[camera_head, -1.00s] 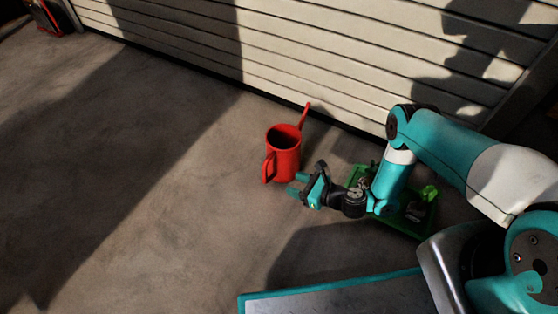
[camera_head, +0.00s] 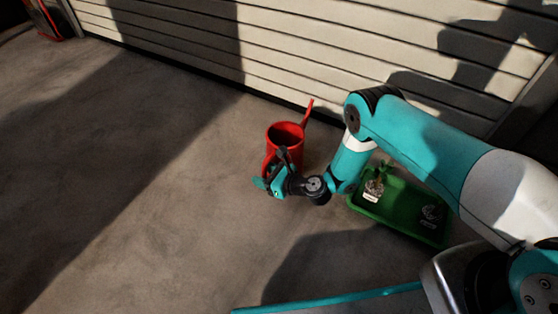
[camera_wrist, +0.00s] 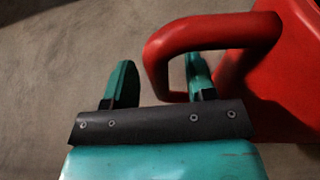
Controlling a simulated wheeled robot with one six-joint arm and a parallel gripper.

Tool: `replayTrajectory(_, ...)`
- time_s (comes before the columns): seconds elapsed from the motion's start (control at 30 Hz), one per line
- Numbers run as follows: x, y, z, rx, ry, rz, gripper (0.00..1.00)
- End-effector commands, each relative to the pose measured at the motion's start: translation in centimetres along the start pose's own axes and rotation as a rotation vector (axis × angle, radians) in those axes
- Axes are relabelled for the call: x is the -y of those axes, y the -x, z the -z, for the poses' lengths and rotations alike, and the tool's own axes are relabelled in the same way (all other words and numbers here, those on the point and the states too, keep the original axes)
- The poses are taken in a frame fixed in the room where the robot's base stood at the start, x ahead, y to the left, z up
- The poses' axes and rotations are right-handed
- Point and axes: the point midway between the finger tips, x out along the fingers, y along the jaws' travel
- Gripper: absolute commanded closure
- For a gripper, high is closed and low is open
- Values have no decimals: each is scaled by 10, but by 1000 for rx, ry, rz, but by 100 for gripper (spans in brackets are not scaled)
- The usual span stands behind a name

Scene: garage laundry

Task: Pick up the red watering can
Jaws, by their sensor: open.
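The red watering can (camera_head: 287,135) stands upright on the floor, its spout pointing up to the right. My gripper (camera_head: 268,180) is low at its near side and hides part of its handle and lower body. In the wrist view, the can's body (camera_wrist: 285,75) fills the right side and its looped handle (camera_wrist: 215,32) reaches left. My gripper (camera_wrist: 160,70) is open there. One finger is left of the handle, and the other shows in the loop's opening, so the handle's outer bar lies between them. I cannot tell whether either finger touches it.
A green tray (camera_head: 362,207) with small items, including a glass jar (camera_head: 374,188), sits on the floor to the right, beside my arm. The slatted garage door (camera_head: 300,50) runs behind the can.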

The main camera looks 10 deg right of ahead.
Motion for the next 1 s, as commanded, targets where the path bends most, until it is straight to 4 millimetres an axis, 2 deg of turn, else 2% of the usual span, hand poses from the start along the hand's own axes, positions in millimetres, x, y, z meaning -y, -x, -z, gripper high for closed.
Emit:
replayTrajectory(0.2,0,0,-1,0,0,1,49)
replayTrajectory(0.27,0,0,-1,-1,0,1,61)
replayTrajectory(0.43,0,0,0,-1,1,1,100)
replayTrajectory(1.0,1,-1,-2,2,5,2,100)
